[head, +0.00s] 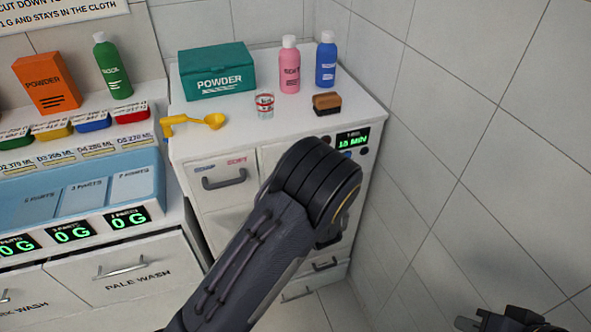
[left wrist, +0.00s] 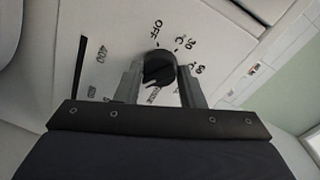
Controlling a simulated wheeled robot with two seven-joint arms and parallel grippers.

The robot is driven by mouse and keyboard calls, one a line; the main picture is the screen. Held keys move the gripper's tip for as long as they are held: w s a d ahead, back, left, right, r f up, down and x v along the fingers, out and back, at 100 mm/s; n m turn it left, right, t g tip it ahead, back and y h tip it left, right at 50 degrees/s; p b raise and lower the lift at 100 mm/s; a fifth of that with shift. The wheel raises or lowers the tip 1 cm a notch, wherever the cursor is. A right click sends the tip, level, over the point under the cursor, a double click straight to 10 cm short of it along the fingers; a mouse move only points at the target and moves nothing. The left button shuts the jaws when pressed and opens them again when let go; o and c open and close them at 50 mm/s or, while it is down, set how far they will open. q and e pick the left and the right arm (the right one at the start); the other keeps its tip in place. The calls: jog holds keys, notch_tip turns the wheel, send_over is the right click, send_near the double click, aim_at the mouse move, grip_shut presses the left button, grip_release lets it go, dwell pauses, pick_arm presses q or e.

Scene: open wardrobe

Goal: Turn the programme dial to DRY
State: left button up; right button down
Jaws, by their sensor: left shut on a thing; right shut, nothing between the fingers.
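The programme dial (left wrist: 158,68) is a black round knob on a white panel in the left wrist view. Printed labels around it read OFF, 30 °C and what looks like 60; lower lettering is partly hidden by the knob and fingers. A pale mark shows on the knob's lower left side. My left gripper (left wrist: 160,82) has one finger on each side of the knob and is shut on it. In the head view my left arm covers the dial and that gripper. My right gripper (head: 508,320) is at the bottom right edge, shut and empty, away from the machine.
A white machine shows a green display (head: 353,141) reading 10 MIN. On its top stand a teal powder box (head: 216,72), pink bottle (head: 289,66), blue bottle (head: 326,60), brush (head: 327,103), cup (head: 264,104) and yellow scoop (head: 194,123). A tiled wall rises close on the right.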

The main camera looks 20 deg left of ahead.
pick_arm(q)
jog(key=shift+f, duration=0.1)
dwell(0.5)
jog(key=o, duration=1)
jog(key=b+v, duration=0.1)
jog(key=v, duration=0.6)
jog(key=shift+s+d+b, duration=0.2)
jog(key=shift+s+b, duration=0.1)
jog(key=shift+s, duration=0.1)
